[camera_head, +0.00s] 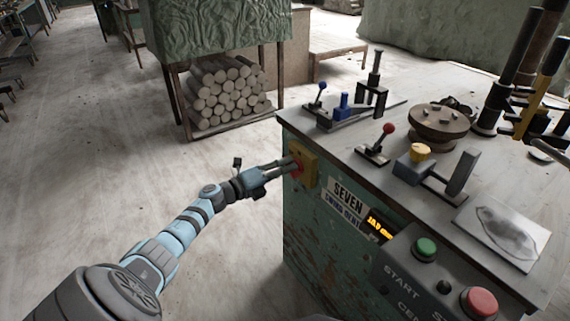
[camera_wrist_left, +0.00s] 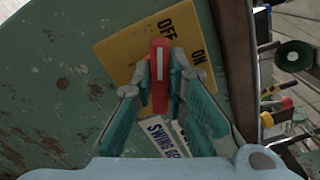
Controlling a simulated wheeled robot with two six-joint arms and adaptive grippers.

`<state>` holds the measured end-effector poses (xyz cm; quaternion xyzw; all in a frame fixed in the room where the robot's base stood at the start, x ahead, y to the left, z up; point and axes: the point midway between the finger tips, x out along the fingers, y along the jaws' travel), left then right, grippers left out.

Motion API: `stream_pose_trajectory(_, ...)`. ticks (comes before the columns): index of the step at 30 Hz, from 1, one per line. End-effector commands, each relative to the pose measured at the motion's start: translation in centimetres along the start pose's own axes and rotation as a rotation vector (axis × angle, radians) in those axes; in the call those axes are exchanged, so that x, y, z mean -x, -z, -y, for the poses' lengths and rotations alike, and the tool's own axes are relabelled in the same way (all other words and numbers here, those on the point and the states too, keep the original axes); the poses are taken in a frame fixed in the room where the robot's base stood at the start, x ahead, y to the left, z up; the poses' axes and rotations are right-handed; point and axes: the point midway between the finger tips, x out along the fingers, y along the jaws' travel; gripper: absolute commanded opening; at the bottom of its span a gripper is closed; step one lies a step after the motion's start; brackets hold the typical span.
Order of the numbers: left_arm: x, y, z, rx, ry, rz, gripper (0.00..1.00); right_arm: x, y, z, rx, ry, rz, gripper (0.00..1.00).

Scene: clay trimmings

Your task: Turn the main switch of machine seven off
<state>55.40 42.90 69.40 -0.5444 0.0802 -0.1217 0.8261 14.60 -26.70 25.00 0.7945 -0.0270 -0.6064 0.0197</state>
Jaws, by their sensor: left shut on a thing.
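The main switch is a red handle with a white stripe (camera_wrist_left: 160,75) on a yellow plate (camera_wrist_left: 118,48) marked OFF and ON. In the left wrist view the handle's upper end lies just below the word OFF, and ON is to its right. In the head view the yellow plate (camera_head: 308,160) is on the side of the green machine labelled SEVEN (camera_head: 348,193). My left gripper (camera_wrist_left: 160,85) has its fingers on both sides of the red handle and is shut on it. In the head view, my left gripper (camera_head: 293,166) hides part of the handle. My right gripper is not in view.
The machine top holds a red-knobbed lever (camera_head: 388,128), a blue-knobbed lever (camera_head: 322,86) and a round chuck (camera_head: 440,122). A control box with a green button (camera_head: 426,247) and a red button (camera_head: 480,300) sticks out at the front. The floor left of the machine is clear.

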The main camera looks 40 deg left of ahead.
Motion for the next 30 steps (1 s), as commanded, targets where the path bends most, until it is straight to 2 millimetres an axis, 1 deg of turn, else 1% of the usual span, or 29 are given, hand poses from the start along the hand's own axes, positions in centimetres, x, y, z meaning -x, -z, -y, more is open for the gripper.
stream_pose_trajectory(7,0.0,0.0,-0.2,0.204,-0.002,0.001,0.0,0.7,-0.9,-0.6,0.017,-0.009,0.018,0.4)
stream_pose_trajectory(12,0.0,0.0,-0.3,0.309,-0.003,0.001,0.0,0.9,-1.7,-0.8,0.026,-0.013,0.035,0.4)
stream_pose_trajectory(15,0.0,0.0,-0.4,0.355,-0.003,0.001,0.0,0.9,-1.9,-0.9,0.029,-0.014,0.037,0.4)
stream_pose_trajectory(21,0.1,0.1,-0.5,0.407,-0.002,0.0,0.0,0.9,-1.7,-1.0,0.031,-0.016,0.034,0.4)
stream_pose_trajectory(30,0.1,0.1,-0.6,0.423,-0.002,0.001,0.0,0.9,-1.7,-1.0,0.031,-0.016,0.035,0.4)
